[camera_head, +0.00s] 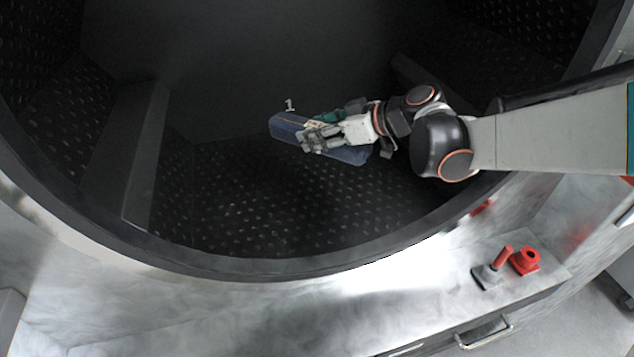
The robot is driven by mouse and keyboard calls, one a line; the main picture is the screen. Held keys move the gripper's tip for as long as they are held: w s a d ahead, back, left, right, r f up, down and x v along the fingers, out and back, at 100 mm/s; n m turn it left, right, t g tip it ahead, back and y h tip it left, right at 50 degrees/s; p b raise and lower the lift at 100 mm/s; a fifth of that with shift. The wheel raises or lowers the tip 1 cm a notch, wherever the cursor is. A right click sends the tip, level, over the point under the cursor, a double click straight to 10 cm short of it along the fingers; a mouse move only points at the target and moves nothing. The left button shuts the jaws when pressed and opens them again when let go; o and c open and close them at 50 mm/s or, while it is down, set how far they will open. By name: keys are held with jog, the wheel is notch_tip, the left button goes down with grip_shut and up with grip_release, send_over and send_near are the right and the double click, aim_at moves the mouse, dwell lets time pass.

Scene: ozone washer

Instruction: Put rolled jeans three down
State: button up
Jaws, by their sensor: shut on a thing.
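The rolled jeans (345,153) are a blue denim roll inside the large dark washer drum (270,205). They lie across my gripper, with both ends showing. My gripper (312,138) reaches in from the right and is shut on the roll around its middle, hiding part of it. A small white label "1" shows just above the roll's left end. I cannot tell whether the roll touches the drum's perforated floor or hangs above it.
The drum's round rim (300,268) curves below and around the arm. A raised rib (143,150) stands at the drum's left, and the floor between is clear. Outside, a red-handled lever (502,257) and a red knob (525,261) sit on the metal ledge.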

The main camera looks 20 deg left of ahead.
notch_tip(320, 180, down, 16)
jog(key=b, duration=0.5)
jog(key=shift+f, duration=0.1)
jog(key=shift+f, duration=0.1)
jog(key=o, duration=1.3)
jog(key=shift+o, duration=0.2)
jog(key=shift+d+r, duration=0.2)
jog(key=shift+r, duration=0.05)
jog(key=p+v, duration=0.3)
jog(key=v, duration=0.8)
jog(key=shift+d, duration=0.25)
jog(key=shift+s+d+r, duration=0.1)
